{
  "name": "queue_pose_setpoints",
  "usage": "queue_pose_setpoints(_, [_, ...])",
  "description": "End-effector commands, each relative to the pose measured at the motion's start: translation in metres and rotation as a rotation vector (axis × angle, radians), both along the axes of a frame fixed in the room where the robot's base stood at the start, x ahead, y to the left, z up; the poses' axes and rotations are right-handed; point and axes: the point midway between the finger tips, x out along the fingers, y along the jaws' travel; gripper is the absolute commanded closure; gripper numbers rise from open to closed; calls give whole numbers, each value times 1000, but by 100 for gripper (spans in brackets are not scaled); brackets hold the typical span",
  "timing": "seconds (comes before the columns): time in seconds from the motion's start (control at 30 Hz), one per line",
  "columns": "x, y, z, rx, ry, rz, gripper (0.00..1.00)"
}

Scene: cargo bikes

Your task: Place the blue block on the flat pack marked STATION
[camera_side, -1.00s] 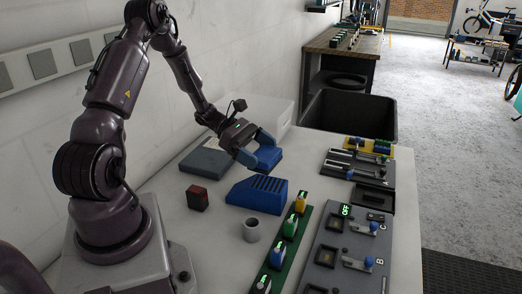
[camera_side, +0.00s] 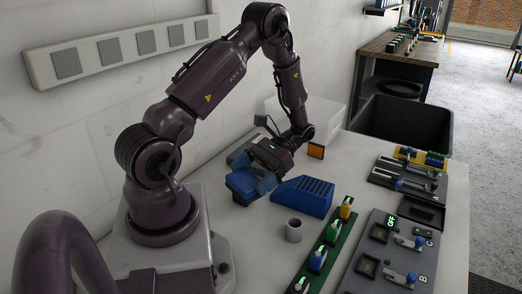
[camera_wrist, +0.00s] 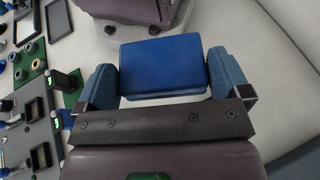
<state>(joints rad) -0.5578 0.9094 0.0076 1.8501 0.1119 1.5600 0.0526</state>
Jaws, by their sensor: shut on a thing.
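My gripper (camera_side: 256,182) is shut on the blue block (camera_side: 240,187), holding it near my base, left of the blue slotted wedge. In the wrist view the blue block (camera_wrist: 160,68) sits between both fingers of my gripper (camera_wrist: 161,80). A flat grey-blue slab (camera_side: 238,152) shows partly behind my gripper in the side view; I cannot read any marking on it, so I cannot tell whether it is the STATION pack. The gap between the block and the table is hard to judge.
The blue slotted wedge (camera_side: 303,197) and a grey cup (camera_side: 293,230) stand close to the right. A green strip (camera_side: 325,245) with coloured knobs and a grey switch panel (camera_side: 392,255) fill the front right. A black bin (camera_side: 405,125) stands beyond.

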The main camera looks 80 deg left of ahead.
Motion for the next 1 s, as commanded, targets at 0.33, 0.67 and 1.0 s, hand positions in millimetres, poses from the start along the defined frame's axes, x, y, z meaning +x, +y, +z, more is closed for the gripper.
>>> queue_pose_setpoints(0.33, [-14,90,36,1,-4,-836,31])
queue_pose_setpoints(0.67, [-1,135,54,0,-4,-1199,31])
queue_pose_setpoints(1.0, [34,188,26,0,-4,-1223,31])
